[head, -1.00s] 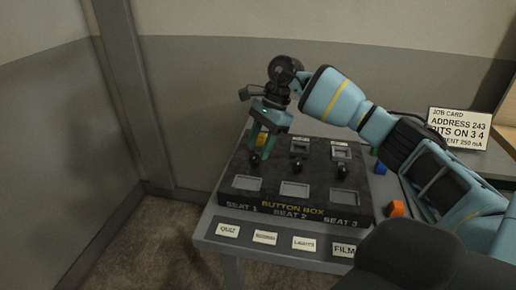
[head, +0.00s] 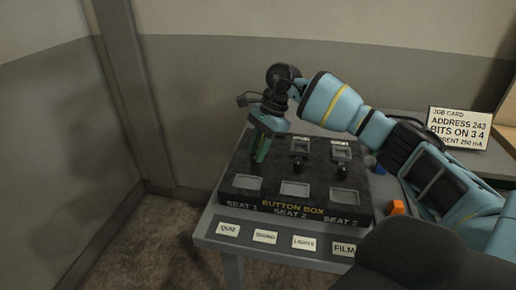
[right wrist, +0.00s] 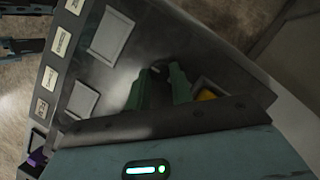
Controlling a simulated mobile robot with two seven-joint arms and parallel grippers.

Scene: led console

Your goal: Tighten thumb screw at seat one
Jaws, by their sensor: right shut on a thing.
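The black button box (head: 300,213) stands on a grey table, with SEAT 1 at its left end. My right gripper (head: 259,158) points down over seat one. Its green fingers are shut on the small dark thumb screw (right wrist: 158,68), which shows between the fingertips in the right wrist view. The head view hides most of the screw behind the fingers. A yellow piece (right wrist: 207,95) sits in the seat beside the fingers. I cannot tell how far the screw is turned.
Seats two and three have dark knobs (head: 299,164) and (head: 341,168). Label cards, including QUIZ (head: 228,229), line the table's front. A job card (head: 459,129) stands at the back right. An orange block (head: 397,207) and a blue block lie right of the box.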

